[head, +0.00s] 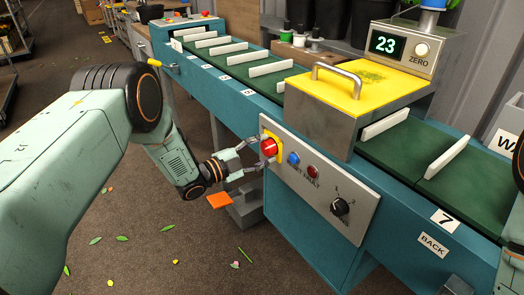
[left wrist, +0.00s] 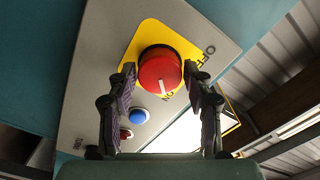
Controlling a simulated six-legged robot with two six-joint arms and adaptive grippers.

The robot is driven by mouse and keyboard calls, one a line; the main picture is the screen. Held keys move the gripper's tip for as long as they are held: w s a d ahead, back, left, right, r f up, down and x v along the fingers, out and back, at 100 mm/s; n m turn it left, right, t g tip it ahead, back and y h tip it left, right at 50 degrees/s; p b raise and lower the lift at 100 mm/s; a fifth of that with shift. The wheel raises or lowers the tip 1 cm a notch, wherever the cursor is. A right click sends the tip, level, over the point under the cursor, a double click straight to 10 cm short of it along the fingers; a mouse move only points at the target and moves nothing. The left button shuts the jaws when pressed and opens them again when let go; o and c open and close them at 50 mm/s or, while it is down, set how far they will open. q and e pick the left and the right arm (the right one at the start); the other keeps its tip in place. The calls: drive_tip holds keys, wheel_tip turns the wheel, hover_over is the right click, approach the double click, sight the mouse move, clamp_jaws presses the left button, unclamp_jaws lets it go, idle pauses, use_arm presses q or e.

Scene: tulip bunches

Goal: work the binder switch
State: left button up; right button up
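The binder switch is a round red knob (head: 268,146) on a yellow plate at the upper left of the grey control panel (head: 318,186). In the left wrist view the red knob (left wrist: 160,72) has a white line pointing toward the ON label (left wrist: 167,97); OFF (left wrist: 206,57) is at the upper right. My left gripper (head: 257,157) is at the knob. Its two fingers (left wrist: 160,75) stand spread on either side of the knob, close to its rim; I cannot tell whether they touch it. My right gripper is not clearly visible.
Blue (head: 293,159) and red (head: 313,172) buttons and a black selector (head: 340,207) share the panel. Above it runs a teal conveyor with a green belt (head: 398,142), white dividers and a yellow-topped unit (head: 353,85). A display (head: 386,44) reads 23. An orange pad (head: 219,200) is below my gripper.

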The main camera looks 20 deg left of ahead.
use_arm(q)
drive_tip(key=c, duration=0.7)
drive_tip(key=shift+n, duration=0.4)
drive_tip(key=n, duration=0.3)
drive_tip(key=shift+n+p, duration=0.3)
drive_tip(key=n, duration=0.4)
drive_tip(key=shift+n, duration=0.3)
drive_tip(key=n, duration=0.4)
drive_tip(key=shift+f+n, duration=0.1)
drive_tip(key=shift+n, duration=2.3)
